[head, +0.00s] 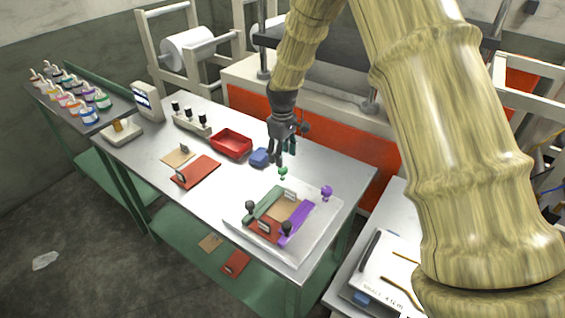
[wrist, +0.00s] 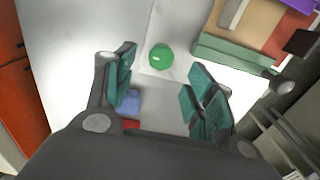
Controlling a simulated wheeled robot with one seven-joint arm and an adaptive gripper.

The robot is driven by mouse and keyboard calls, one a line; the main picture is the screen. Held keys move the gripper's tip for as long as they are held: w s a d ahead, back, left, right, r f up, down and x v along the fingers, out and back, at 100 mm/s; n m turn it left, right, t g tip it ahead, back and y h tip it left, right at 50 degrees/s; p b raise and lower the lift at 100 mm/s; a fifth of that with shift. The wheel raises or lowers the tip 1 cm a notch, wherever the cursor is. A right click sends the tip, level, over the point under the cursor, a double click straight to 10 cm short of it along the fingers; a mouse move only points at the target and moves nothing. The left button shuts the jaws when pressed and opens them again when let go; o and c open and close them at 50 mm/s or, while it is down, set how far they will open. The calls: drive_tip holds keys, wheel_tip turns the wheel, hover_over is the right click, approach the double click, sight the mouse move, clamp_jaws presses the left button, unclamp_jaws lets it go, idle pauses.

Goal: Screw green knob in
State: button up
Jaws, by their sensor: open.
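The green knob (head: 283,170) stands at the back edge of the white fixture plate (head: 240,213), near a green bar (head: 266,204). In the wrist view the green knob (wrist: 161,56) shows as a round ball, beyond and between my fingertips. My gripper (head: 284,158) is open and empty, above and close behind the knob in the head view. Its teal finger pads (wrist: 165,85) are spread apart. The knob's stem is hidden in the wrist view, and I cannot tell how deep it sits.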

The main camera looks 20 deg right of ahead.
wheel_tip(320, 180, up, 7)
drive_tip(key=shift+f, duration=0.2)
idle(0.3)
